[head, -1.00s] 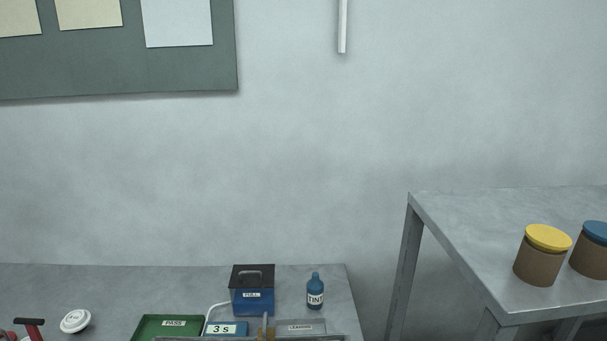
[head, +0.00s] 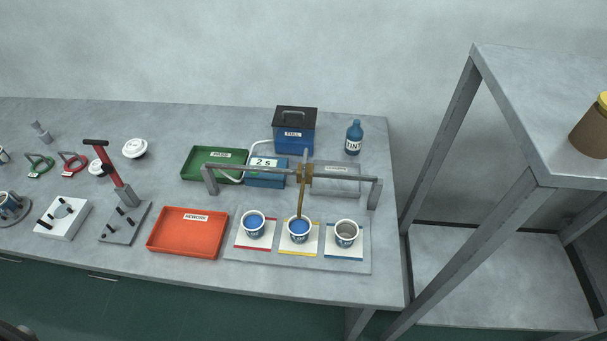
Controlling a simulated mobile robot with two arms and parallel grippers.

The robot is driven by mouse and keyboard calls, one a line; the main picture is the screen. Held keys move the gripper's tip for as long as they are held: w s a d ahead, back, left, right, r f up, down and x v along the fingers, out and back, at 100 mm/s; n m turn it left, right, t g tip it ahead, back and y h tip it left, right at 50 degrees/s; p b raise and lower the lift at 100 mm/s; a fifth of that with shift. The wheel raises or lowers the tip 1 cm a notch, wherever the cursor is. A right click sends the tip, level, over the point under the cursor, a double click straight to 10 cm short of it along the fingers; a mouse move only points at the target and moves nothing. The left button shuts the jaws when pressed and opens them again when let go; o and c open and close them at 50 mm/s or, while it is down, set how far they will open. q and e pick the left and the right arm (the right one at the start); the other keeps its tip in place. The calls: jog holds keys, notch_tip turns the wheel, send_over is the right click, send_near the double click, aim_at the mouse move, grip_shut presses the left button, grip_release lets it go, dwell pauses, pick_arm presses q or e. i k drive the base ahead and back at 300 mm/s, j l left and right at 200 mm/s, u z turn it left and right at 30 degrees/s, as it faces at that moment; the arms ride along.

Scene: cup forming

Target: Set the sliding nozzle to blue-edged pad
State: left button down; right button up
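The sliding nozzle (head: 301,200) is a brass-coloured tube on a grey rail (head: 345,177). It hangs over the middle cup (head: 299,231), which stands on the yellow-edged pad (head: 285,247) and shows blue inside. The blue-edged pad (head: 345,255) is at the right end of the row, with a white cup (head: 346,235) on it whose inside looks grey. The red-edged pad (head: 250,245) is at the left, with a cup (head: 254,226) showing blue inside. Neither of my grippers is in view.
A blue box (head: 266,178) reading "2 s" and a blue tank (head: 294,135) stand behind the rail, with a tint bottle (head: 353,140) to the right. An orange rework tray (head: 187,235) lies left of the pads. A metal table (head: 540,120) stands at right.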

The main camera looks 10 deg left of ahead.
aim_at(303, 182)
jog(key=k+l+u, duration=0.15)
jog(key=k+l, duration=0.55)
jog(key=l, duration=0.1)
